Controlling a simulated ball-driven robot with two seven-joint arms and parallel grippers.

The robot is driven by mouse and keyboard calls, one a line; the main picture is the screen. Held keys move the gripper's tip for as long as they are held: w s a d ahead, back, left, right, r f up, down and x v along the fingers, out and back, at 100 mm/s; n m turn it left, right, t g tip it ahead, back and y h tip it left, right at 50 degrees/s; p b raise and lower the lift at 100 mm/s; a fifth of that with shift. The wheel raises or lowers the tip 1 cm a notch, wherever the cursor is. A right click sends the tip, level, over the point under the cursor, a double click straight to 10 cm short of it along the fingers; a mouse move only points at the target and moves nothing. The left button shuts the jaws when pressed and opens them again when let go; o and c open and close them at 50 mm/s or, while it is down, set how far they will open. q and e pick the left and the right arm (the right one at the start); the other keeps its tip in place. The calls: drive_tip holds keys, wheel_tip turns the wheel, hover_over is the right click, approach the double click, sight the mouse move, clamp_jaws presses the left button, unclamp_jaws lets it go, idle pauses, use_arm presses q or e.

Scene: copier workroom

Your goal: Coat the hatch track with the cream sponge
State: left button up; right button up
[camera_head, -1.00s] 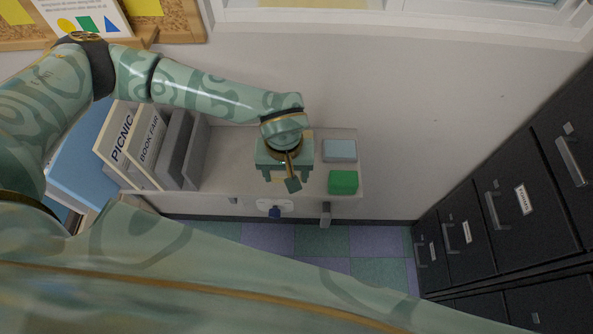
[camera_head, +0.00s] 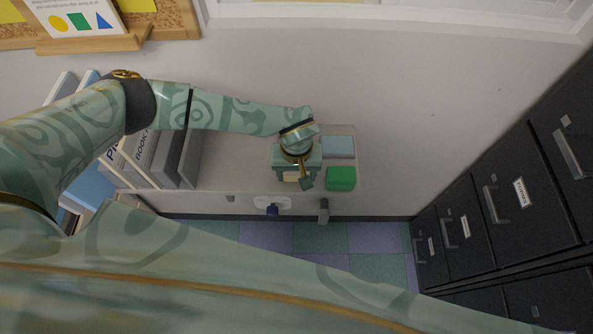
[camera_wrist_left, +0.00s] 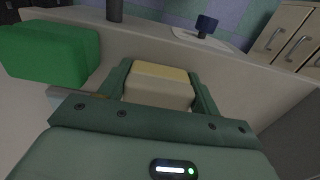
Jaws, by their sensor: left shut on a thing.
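My left gripper (camera_head: 293,179) is over the shelf top, pointing down, beside the green sponge. It is shut on the cream sponge (camera_wrist_left: 158,85), whose pale yellow and cream block shows between the fingers in the left wrist view. In the head view only a small part of the cream sponge (camera_head: 291,178) shows below the palm. I cannot tell whether it still touches the shelf top. A pale window-like frame (camera_head: 400,27) runs along the wall at the top; I cannot tell whether it holds the hatch track. My right gripper is out of view.
A green sponge (camera_head: 341,178) and a light blue sponge (camera_head: 338,147) lie right of my left gripper on the shelf top (camera_head: 235,165). Binders (camera_head: 165,155) stand to its left. Black filing cabinets (camera_head: 480,220) stand at the right. A noticeboard (camera_head: 165,20) hangs upper left.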

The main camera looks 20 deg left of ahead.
use_arm(q)
drive_tip(key=o, duration=0.9)
drive_tip(key=shift+f, duration=0.1)
wheel_tip(320, 180, up, 16)
drive_tip(key=shift+r, duration=0.2)
drive_tip(key=shift+s, duration=0.1)
